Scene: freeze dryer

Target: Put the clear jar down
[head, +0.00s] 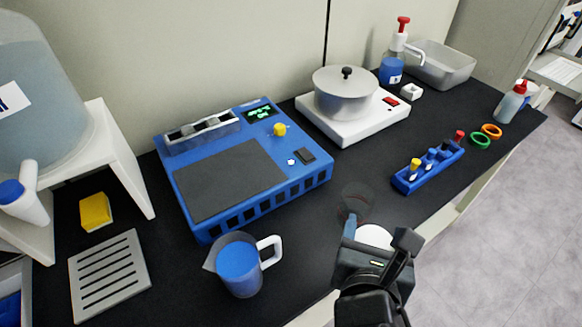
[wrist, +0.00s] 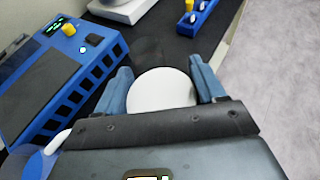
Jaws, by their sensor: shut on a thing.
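The clear jar (head: 356,202) shows in the head view as a faint, see-through round shape over the dark bench top, with a white round part (head: 374,236) nearer my gripper. My gripper (head: 377,238) is shut on the jar near the bench's front edge. In the wrist view the white disc (wrist: 162,90) sits between the two blue fingers of my gripper (wrist: 162,86), and the clear part beyond it is hardly visible. I cannot tell whether the jar touches the bench.
A blue device (head: 250,185) and a jug of blue liquid (head: 240,268) stand to the left. A hotplate (head: 355,125) with a metal pot (head: 345,97) is behind. A blue rack (head: 428,168) stands to the right. Dark bench (head: 335,250) is bare around the jar.

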